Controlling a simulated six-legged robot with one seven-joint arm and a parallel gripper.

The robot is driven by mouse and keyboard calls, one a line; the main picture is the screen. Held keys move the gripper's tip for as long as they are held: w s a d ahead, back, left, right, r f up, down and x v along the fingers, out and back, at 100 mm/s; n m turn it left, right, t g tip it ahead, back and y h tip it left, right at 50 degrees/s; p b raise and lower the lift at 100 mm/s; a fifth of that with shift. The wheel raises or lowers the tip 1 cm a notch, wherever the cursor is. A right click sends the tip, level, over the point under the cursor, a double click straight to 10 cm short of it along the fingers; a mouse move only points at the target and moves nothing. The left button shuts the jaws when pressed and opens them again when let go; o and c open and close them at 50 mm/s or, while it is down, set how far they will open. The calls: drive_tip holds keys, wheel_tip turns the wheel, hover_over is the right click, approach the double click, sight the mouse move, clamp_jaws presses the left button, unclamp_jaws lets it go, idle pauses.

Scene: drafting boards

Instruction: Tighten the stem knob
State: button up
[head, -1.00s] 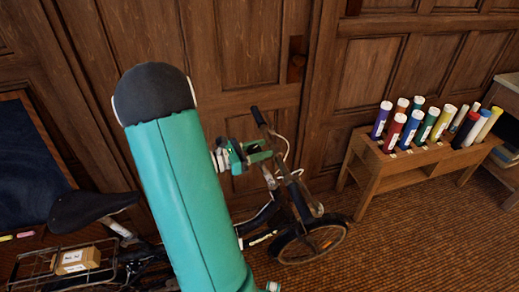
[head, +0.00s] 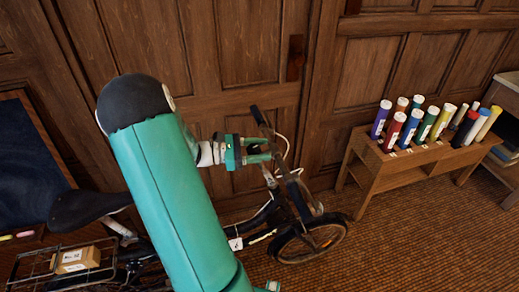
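A dark bicycle stands against the wood-panelled wall, its handlebar (head: 275,138) on the right and its saddle (head: 88,208) on the left. My gripper (head: 270,151) is beside the bicycle's handlebar and stem (head: 288,174), pointing right toward them. Its two green fingers appear apart, with a gap between them. I cannot make out the stem knob; it is too small or hidden near the fingers. I cannot tell whether the fingers touch the bicycle.
My teal arm covers much of the bicycle's middle. A rear rack (head: 62,268) carries a small cardboard box (head: 78,260). A wooden stand (head: 400,172) with several coloured tubes is at the right. Carpet (head: 420,245) is clear in front of it. A dark blue board (head: 25,160) is at the left.

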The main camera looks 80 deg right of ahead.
drive_tip(key=shift+o, duration=0.7)
drive_tip(key=v, duration=1.3)
drive_tip(key=shift+w+a, duration=0.2)
drive_tip(key=shift+w, duration=0.15)
